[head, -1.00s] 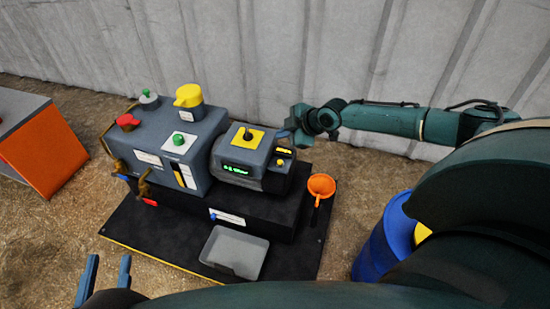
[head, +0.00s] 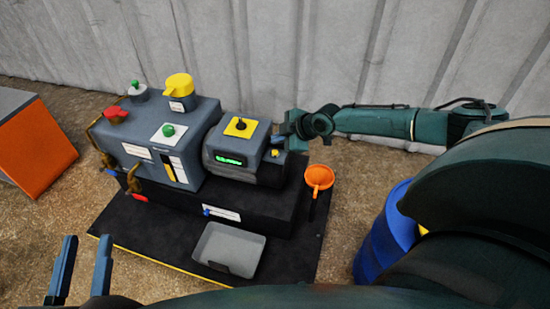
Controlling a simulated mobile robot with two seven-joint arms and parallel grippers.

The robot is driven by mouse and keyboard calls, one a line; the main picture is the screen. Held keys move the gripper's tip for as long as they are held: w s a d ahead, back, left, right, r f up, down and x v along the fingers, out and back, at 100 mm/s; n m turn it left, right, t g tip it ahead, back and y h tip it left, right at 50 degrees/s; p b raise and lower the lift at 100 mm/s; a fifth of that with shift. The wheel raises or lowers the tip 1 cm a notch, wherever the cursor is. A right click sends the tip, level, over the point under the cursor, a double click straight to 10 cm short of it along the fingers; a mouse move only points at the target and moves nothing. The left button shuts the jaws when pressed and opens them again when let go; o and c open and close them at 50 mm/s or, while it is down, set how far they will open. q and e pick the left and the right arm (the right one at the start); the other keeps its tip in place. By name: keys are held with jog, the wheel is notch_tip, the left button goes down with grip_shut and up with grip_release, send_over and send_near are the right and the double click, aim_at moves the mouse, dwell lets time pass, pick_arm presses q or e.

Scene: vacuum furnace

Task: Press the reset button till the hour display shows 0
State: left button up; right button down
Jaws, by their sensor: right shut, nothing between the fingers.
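The pump unit's dark grey right-hand block (head: 232,145) carries a lit green display (head: 230,160), whose digits are too small to read. A small yellow button (head: 276,153) shows at the block's right end. I cannot read any label on it, and part of this end is hidden by my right gripper. My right gripper (head: 281,142) is shut and empty, right beside the block's right end near the yellow button. I cannot tell whether it touches it. My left gripper (head: 85,240) is open and empty at the lower left, in front of the machine's black base.
The larger grey block has a green button (head: 168,130), a red knob (head: 116,114) and a yellow cap (head: 179,87). A blue barrel (head: 375,240) stands right; an orange cabinet (head: 38,150) stands left.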

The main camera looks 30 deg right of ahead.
aim_at(279, 155)
jog(key=shift+f+b, duration=0.4)
jog(key=shift+f, duration=0.5)
pick_arm(q)
jog(key=shift+w+r+t+h, duration=0.2)
jog(key=shift+r+t+h, duration=0.1)
jog(key=shift+r+h, duration=0.15)
jog(key=shift+f, duration=0.15)
pick_arm(e)
jog(key=shift+f, duration=0.15)
dwell(0.7)
pick_arm(q)
jog(key=shift+f+b, duration=0.35)
jog(key=shift+b, duration=0.2)
pick_arm(e)
jog(key=shift+f, duration=0.35)
pick_arm(q)
jog(key=shift+f+b, duration=0.5)
jog(key=shift+f, duration=0.1)
pick_arm(e)
jog(key=shift+f, duration=0.5)
jog(key=shift+r, duration=0.1)
pick_arm(q)
jog(key=shift+r+p, duration=0.65)
jog(key=shift+r, duration=0.1)
pick_arm(e)
jog(key=shift+r, duration=0.75)
pick_arm(q)
jog(key=shift+r, duration=0.15)
pick_arm(e)
jog(key=shift+r, duration=0.1)
